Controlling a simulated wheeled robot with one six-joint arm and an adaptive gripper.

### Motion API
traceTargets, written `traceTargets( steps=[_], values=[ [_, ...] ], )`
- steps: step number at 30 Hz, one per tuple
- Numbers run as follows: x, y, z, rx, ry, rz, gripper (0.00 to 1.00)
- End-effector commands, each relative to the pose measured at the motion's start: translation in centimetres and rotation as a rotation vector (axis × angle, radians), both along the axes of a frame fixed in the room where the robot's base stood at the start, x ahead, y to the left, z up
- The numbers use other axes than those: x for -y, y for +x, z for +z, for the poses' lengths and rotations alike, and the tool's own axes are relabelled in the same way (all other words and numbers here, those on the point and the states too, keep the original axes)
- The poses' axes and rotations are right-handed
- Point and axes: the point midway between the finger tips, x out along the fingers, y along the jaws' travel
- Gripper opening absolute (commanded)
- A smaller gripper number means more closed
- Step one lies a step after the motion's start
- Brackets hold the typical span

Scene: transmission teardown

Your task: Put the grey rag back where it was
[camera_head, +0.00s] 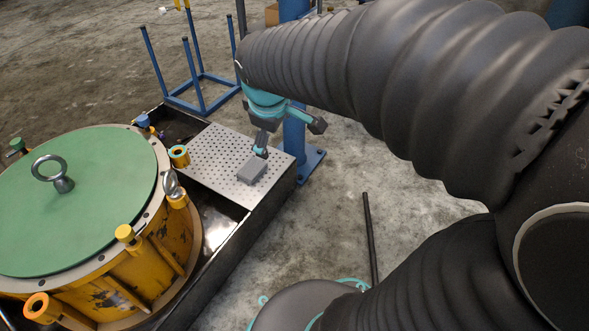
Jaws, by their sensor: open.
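A small grey block-shaped piece (252,171), which looks like the folded grey rag, lies on the perforated metal plate (208,160) near its right edge. My gripper (289,138) is above the plate's right edge, just behind and to the right of the grey piece. Its jaws are spread and I see nothing between them. One dark finger reaches down close to the grey piece; I cannot tell whether they touch. My arm hides part of the area behind the gripper.
A large yellow round housing with a green lid (90,195) and lifting eye stands at the left in a dark tray (240,245). A blue post (294,125) rises beside the plate. A blue frame stand (190,65) is behind. A dark rod (370,235) stands out against the open concrete floor.

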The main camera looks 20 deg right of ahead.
Motion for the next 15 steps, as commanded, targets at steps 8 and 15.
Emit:
traceTargets(
  steps=[8,15],
  values=[
    [-0.1,-8.8,2.3,0.114,0.233,-0.364,0.95],
    [-0.7,-13.9,2.3,0.165,0.395,-0.588,0.95]
  ],
)
